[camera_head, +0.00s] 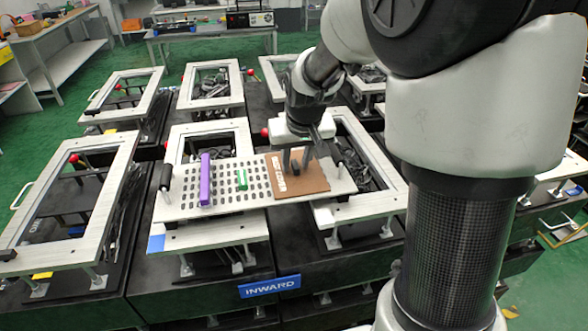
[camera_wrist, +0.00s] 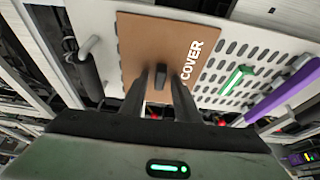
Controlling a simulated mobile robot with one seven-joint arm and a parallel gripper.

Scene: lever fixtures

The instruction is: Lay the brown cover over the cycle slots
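The brown cover (camera_head: 312,181) is a flat square with a white COVER label and a dark knob on top. It lies on the right part of a pale slotted plate (camera_head: 341,183) in the head view, and it also shows in the wrist view (camera_wrist: 140,40). Rows of dark slots (camera_head: 225,185) are exposed to its left. My gripper (camera_head: 297,161) points down at the cover, with its two fingers apart on either side of the knob (camera_wrist: 158,74). The fingers look open, with small gaps beside the knob. Whether slots lie under the cover is hidden.
A purple bar (camera_head: 205,180) and a green block (camera_head: 241,180) stand on the slotted plate left of the cover. A black upright grip (camera_head: 166,176) is at the plate's left end. A blue INWARD sign (camera_head: 269,286) is in front. Framed lever fixtures surround the plate.

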